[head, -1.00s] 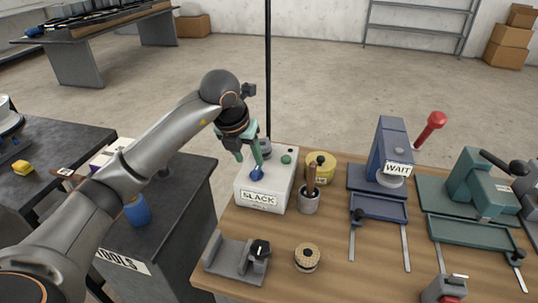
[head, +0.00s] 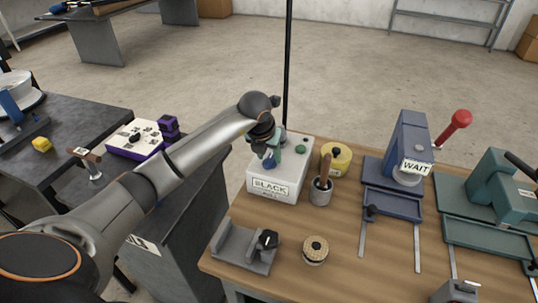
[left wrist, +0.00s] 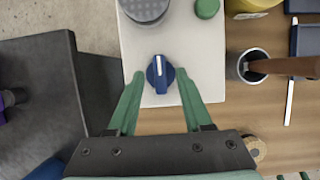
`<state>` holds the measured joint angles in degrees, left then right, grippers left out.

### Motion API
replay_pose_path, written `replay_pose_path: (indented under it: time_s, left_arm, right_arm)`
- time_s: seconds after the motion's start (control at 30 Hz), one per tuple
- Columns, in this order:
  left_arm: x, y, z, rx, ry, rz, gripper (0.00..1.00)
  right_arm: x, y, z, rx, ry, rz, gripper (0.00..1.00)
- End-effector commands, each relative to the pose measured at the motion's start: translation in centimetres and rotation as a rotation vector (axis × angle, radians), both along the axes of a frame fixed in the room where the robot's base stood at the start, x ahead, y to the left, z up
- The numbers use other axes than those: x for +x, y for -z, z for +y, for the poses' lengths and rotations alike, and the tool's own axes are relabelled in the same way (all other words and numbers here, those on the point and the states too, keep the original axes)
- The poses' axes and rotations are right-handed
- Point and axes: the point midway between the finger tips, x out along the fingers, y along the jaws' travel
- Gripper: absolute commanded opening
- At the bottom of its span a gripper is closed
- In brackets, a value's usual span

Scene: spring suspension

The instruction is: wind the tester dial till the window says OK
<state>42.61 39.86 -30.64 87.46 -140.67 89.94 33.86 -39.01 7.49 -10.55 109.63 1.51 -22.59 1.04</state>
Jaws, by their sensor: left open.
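The tester is a white box (head: 282,178) at the left back of the wooden bench, and its front window (head: 270,188) reads SLACK. Its blue dial (left wrist: 159,74) has a white pointer line that points nearly straight up in the left wrist view. The dial also shows in the head view (head: 269,163), partly hidden by the fingers. My left gripper (head: 266,154) is open above the tester. In the left wrist view its green fingers (left wrist: 159,76) stand on both sides of the dial with a gap on each side.
On the tester top are a green button (left wrist: 207,8) and a round grey part (left wrist: 146,8). A grey cup with a wooden handle (head: 320,192) and a yellow tin (head: 337,158) stand close on the right. A blue press (head: 407,150) shows WAIT.

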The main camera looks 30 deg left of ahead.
Motion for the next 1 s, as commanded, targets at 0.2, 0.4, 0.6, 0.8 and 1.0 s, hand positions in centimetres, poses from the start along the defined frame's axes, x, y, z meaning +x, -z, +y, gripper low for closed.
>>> replay_pose_path:
  time_s: [0.2, 0.4, 0.6, 0.8, 1.0]
  left_arm:
    - [0.31, 0.79, 0.03, 0.000, 0.000, 0.000, 0.50]
    - [0.31, 0.79, 0.04, 0.000, 0.000, 0.000, 0.49]
    - [0.29, 0.77, 0.05, 0.000, 0.000, 0.000, 0.26]
    - [0.29, 0.75, 0.06, 0.000, 0.000, 0.000, 0.04]
    - [0.30, 0.74, 0.06, 0.000, 0.000, 0.000, 0.00]
  right_arm:
    - [0.10, -0.10, 0.01, 0.000, -0.001, -0.002, 1.00]
    - [0.11, -0.10, 0.01, 0.000, -0.001, -0.003, 1.00]
    - [0.13, -0.11, 0.00, 0.000, -0.001, -0.003, 1.00]
    - [0.14, -0.12, 0.00, 0.000, -0.001, -0.003, 1.00]
    - [0.15, -0.12, -0.01, 0.000, -0.001, -0.003, 1.00]
